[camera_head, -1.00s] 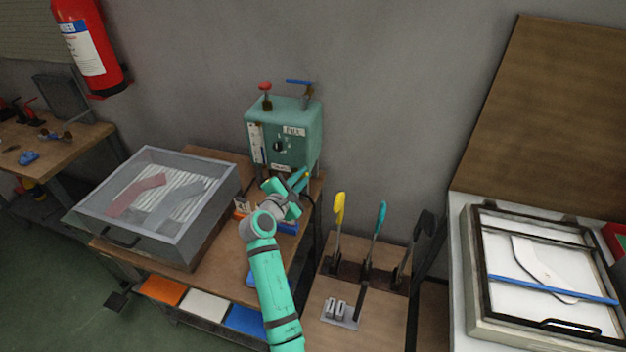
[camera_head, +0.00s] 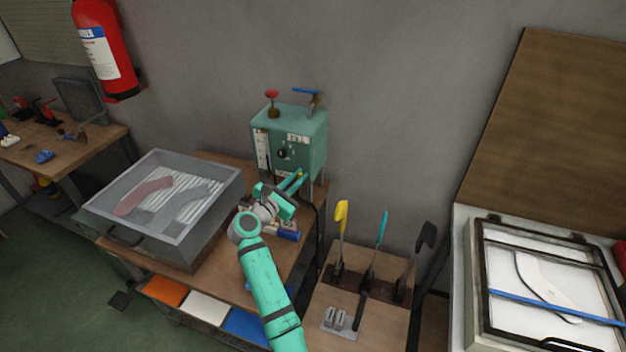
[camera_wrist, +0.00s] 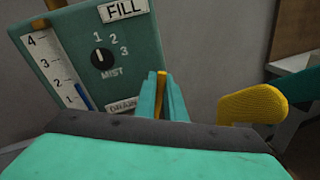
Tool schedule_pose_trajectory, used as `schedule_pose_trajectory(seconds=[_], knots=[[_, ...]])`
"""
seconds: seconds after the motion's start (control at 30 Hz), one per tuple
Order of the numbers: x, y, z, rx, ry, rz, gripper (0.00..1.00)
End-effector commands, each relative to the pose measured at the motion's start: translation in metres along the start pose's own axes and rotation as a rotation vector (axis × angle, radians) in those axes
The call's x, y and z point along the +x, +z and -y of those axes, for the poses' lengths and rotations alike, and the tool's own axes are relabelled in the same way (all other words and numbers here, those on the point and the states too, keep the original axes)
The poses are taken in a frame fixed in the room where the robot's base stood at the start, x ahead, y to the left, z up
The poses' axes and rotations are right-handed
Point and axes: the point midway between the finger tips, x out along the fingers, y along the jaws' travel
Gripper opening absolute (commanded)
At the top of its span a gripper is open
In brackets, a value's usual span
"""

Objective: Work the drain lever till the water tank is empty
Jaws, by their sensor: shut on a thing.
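The teal water tank (camera_head: 312,135) stands on legs at the back of the wooden bench, with a FILL label and a MIST dial (camera_wrist: 102,58). In the wrist view its gauge, marked 1 to 4, shows a blue column (camera_wrist: 84,97) with its top near 2. A DRAIN label (camera_wrist: 121,105) sits low on the tank front, partly covered by my fingers. My gripper (camera_wrist: 161,98) is shut on the narrow yellow-brown drain lever (camera_wrist: 161,78); only its end shows between the fingertips. In the head view my gripper (camera_head: 299,178) is below the tank front.
A clear-lidded grey box (camera_head: 160,237) with sock shapes stands left of my arm. A red-handled valve (camera_head: 272,102) and a blue-handled valve (camera_head: 308,93) top the tank. Yellow (camera_head: 341,222), teal and black levers stand to the right. A framed press (camera_head: 477,290) is far right.

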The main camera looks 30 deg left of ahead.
Motion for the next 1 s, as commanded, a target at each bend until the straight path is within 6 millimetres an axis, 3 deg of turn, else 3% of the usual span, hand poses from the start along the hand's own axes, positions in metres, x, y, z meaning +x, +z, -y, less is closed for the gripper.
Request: schedule_pose_trajectory(seconds=[0.47,0.5,0.57,0.87,1.0], knots=[[-0.005,-0.006,-0.006,-0.014,0.008,-0.006,0.00],[-0.005,-0.006,-0.006,-0.014,0.008,-0.006,0.15],[-0.005,-0.006,-0.006,-0.014,0.007,-0.006,0.29],[-0.004,-0.004,-0.005,-0.012,0.006,-0.003,0.29],[-0.013,-0.004,-0.005,-0.012,0.006,-0.004,0.29]])
